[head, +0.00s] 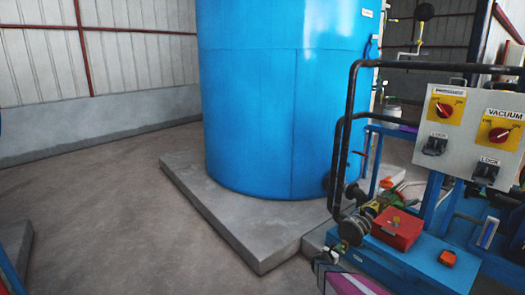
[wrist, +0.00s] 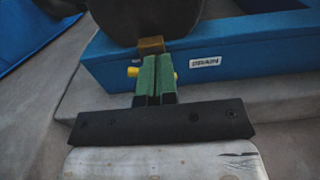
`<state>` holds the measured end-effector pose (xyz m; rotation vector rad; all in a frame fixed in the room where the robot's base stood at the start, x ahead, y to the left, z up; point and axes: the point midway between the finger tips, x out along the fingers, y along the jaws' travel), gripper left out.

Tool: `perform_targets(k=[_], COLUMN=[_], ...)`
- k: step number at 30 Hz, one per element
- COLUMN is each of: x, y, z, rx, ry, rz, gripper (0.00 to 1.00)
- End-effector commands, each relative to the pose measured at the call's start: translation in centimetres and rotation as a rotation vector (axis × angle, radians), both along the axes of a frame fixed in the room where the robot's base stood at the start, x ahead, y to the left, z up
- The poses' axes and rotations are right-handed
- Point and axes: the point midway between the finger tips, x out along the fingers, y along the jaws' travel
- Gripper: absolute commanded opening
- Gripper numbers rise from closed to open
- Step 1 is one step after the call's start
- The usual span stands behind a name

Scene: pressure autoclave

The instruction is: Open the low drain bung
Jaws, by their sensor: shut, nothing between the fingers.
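In the wrist view my gripper (wrist: 158,60) has two green fingers on a black bar. They are shut, with nothing held. Yellow ends (wrist: 133,71) show on both sides behind the fingers; they look like parts of the drain bung, whose middle is hidden. A brass-coloured block (wrist: 151,45) sits just beyond the fingertips, under a dark rounded casing (wrist: 145,15). I cannot tell whether the fingers touch either.
The blue skid beam (wrist: 240,55) runs close behind the fingers, with a small white label (wrist: 205,62), apparently upside down. A big blue tank (head: 270,100) stands on a concrete plinth (head: 225,215). A red box (head: 397,229) and a switch panel (head: 470,130) are right. Floor at left is clear.

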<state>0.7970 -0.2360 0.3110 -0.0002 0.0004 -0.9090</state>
Motion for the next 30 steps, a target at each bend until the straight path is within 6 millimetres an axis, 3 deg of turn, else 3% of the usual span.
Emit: perform_targets(k=[10,30], x=[2.4,2.6], y=[-2.9,-3.1], z=[0.0,-0.1], rx=[0.0,0.001], ry=[-0.001,-0.001], rz=[0.0,0.001], gripper=[0.0,0.0])
